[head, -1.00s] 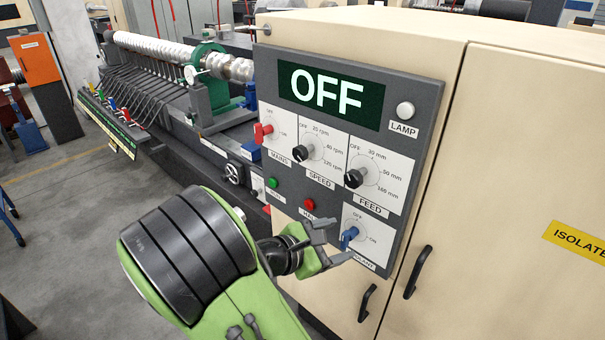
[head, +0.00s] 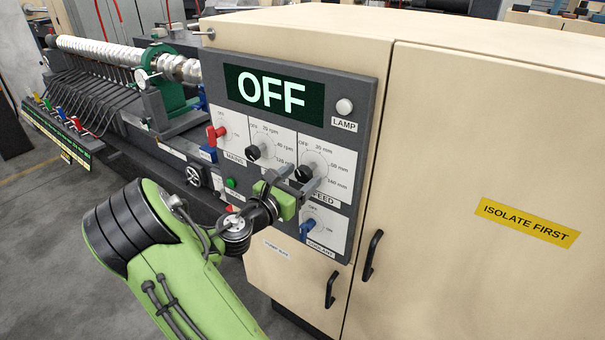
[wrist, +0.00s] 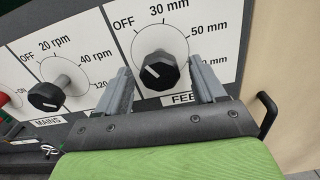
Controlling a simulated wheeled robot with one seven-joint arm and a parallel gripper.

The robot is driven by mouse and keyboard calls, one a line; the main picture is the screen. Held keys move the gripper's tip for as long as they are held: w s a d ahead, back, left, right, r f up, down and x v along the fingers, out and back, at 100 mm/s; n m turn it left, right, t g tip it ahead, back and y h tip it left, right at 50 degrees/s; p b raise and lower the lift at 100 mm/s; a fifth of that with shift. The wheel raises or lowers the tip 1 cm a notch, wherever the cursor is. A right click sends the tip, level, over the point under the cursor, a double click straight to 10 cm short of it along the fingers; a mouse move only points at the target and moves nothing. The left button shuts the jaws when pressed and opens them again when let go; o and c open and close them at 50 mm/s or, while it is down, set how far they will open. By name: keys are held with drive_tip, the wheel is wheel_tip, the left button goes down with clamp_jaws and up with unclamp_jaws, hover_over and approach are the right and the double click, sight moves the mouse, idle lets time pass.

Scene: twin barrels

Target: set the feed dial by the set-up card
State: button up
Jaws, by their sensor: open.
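The feed dial is a black faceted knob (head: 303,173) with a white mark, on a white plate lettered OFF, 30 mm, 50 mm and 160 mm. In the wrist view the feed dial (wrist: 158,72) has its mark pointing up-left, toward OFF. My gripper (head: 297,181) is open in front of it. The FEED label is partly hidden by the right finger. I cannot make out a set-up card.
The speed dial (head: 260,149) and red mains switch (head: 215,136) sit left of the feed dial. The blue coolant switch (head: 307,229) is below. The display (head: 272,94) reads OFF. A black cabinet handle (head: 372,256) stands out at the lower right.

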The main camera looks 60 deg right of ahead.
drive_tip(key=shift+s+d, duration=0.15)
drive_tip(key=shift+d, duration=0.7)
drive_tip(key=shift+a, duration=0.1)
drive_tip(key=shift+c, duration=0.3)
drive_tip(key=c, duration=1)
